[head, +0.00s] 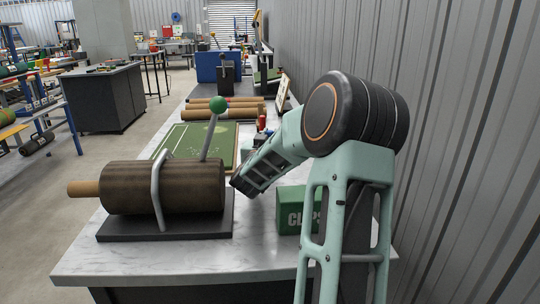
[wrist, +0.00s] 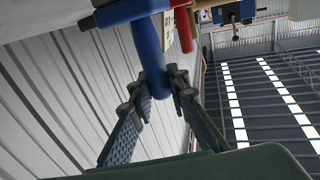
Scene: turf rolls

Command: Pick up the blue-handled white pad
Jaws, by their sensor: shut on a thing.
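In the wrist view my gripper (wrist: 161,90) has its two ribbed grey fingers closed around the lower end of a blue handle (wrist: 149,45). The handle runs up between the fingertips to a wider blue part at the top edge. A white pad face cannot be made out clearly. In the head view my arm reaches over the bench from the right, and my gripper and the pad are hidden behind the arm and the large brown roll.
The brown turf roll (head: 185,187) sits on a dark stand with a green-knobbed lever (head: 218,104). A green box (head: 293,208) stands beside my arm. A green board (head: 200,139) and cardboard tubes (head: 222,115) lie farther back. A corrugated wall (head: 460,130) bounds the right. A red item (wrist: 183,28) is near the handle.

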